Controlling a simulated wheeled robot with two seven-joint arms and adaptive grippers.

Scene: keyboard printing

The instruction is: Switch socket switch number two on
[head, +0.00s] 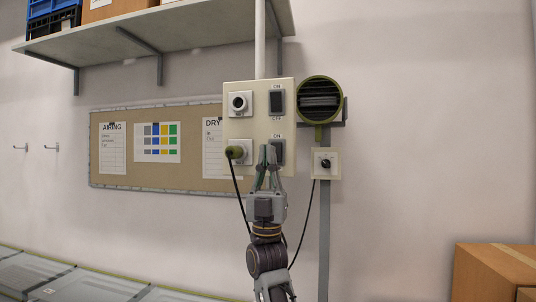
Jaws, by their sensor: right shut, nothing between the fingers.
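The switch panel (258,128) is a cream plate on the wall with two sockets and two dark rocker switches. The upper switch (277,101) sits between ON and OFF labels. The lower switch (279,150) has an ON label above it and is partly hidden by my gripper. The upper socket (239,103) is empty. The lower socket holds an olive plug (235,152) with a black cable. My right gripper (267,152) is shut and empty, pointing up, with its fingertips over or just left of the lower switch. I cannot tell whether they touch it. My left gripper is not in view.
A round green-rimmed fan (320,100) is right of the panel, with a small knob box (326,163) below it. A notice board (110,168) hangs behind to the left. A shelf (170,38) runs above. Cardboard boxes (490,272) stand at lower right.

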